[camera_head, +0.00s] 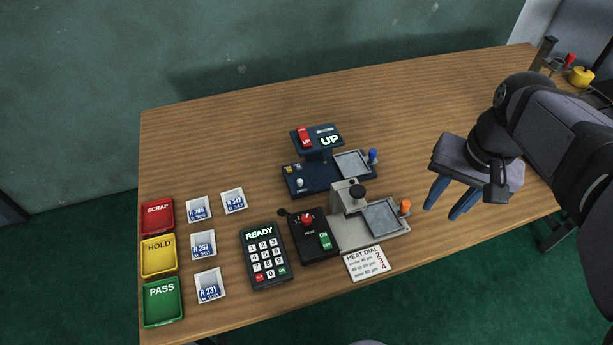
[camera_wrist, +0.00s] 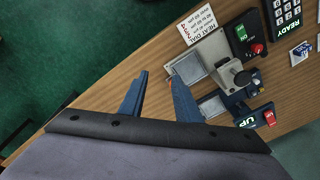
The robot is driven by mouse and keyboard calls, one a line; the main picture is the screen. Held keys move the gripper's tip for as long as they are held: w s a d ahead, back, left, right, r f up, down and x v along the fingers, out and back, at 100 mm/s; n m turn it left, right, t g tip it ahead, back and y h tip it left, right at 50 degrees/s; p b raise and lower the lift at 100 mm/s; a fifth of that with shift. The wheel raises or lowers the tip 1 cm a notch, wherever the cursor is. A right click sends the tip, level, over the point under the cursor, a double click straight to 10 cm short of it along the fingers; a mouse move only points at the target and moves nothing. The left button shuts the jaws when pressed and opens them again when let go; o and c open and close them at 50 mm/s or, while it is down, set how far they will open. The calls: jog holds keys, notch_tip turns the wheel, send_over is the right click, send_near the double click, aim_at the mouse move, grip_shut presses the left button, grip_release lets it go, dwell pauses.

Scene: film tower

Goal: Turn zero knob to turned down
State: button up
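The dark blue device (camera_head: 318,172) with a display reading UP stands at the middle of the table. A small pale knob (camera_head: 300,183) on its left front, with a label too small to read, may be the zero knob; its turn cannot be told. In the wrist view the dark device is partly hidden behind the grey unit. My gripper (camera_head: 441,213) hangs to the right of the devices, over the table's right part, with its blue fingers apart and nothing between them. The fingers also show in the wrist view (camera_wrist: 157,76).
The grey unit (camera_head: 345,230) with a black knob (camera_head: 357,191), an orange knob (camera_head: 405,205) and a red heat dial (camera_head: 307,220) stands in front. A keypad (camera_head: 265,255), a heat card (camera_head: 367,263) and coloured trays (camera_head: 160,255) lie around. The table's back is clear.

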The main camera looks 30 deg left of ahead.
jog(key=w+a+n+t+p, duration=0.1)
jog(key=w+a+n, duration=0.15)
jog(key=a, duration=0.55)
jog(key=n+t+y+p, duration=0.2)
jog(key=n+p, duration=0.1)
send_over(300, 181)
jog(key=s+d, duration=0.2)
jog(key=s, duration=0.1)
notch_tip(300, 181, down, 5)
jog(key=shift+x, duration=3.8)
jog(key=shift+s+d, duration=0.1)
jog(key=shift+d, duration=0.05)
grip_shut()
